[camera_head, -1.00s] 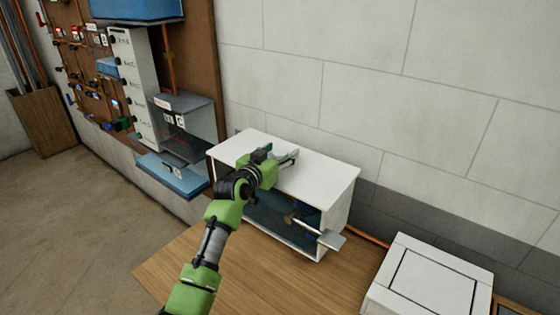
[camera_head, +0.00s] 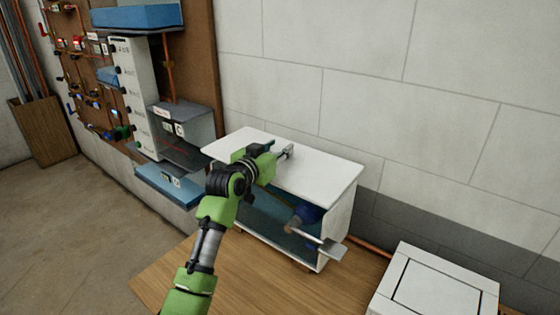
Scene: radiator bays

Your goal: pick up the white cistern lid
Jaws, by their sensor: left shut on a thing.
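The white cistern lid (camera_head: 315,172) is a flat white slab over the open-fronted white cistern (camera_head: 340,215). Its edge now sticks out a little past the cistern's walls; whether there is a gap under it is hard to tell. My left gripper (camera_head: 286,152) is over the middle of the lid, shut on it. The exact spot where the fingers grip is too small to make out. Inside the cistern are a blue part (camera_head: 306,214) and a metal lever (camera_head: 320,240) that pokes out at the front right. My right gripper is not in view.
The cistern stands on a wooden bench (camera_head: 250,275) against a pale block wall. A white square-panelled box (camera_head: 435,285) is at the lower right. At the left are a pipe board (camera_head: 190,60), a grey box (camera_head: 185,130) and a blue tray (camera_head: 168,187).

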